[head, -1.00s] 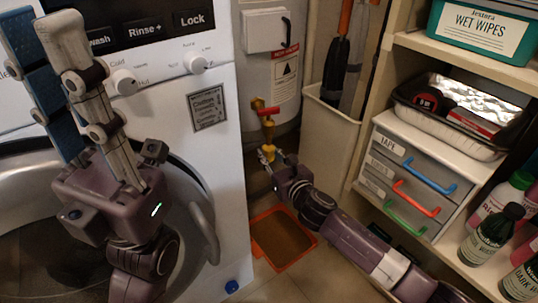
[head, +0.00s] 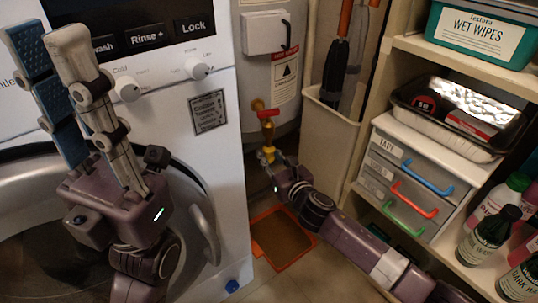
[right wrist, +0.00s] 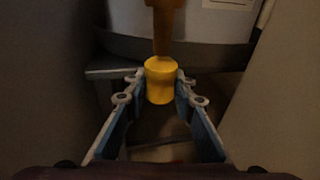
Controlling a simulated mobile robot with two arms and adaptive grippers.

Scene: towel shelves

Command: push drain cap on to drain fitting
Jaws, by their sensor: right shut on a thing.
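The yellow drain cap (right wrist: 160,82) is between the fingertips of my right gripper (right wrist: 160,90), which is shut on it. The brass-orange drain fitting (right wrist: 164,28) comes down right above the cap in the right wrist view. Its lower end meets the cap's top there; I cannot tell how far it is seated. In the head view the drain fitting (head: 267,128), with a red handle, sticks out from the white tank, and the yellow cap (head: 268,153) is below it. My left gripper (head: 42,42) is raised in front of the washer, open and empty.
The washer (head: 215,155) stands left of the tank (head: 285,85). An orange-rimmed tray (head: 268,262) lies on the floor below the fitting. A tall beige bin (head: 325,145) and a shelf with drawers (head: 405,180) and bottles stand to the right, close to my right arm.

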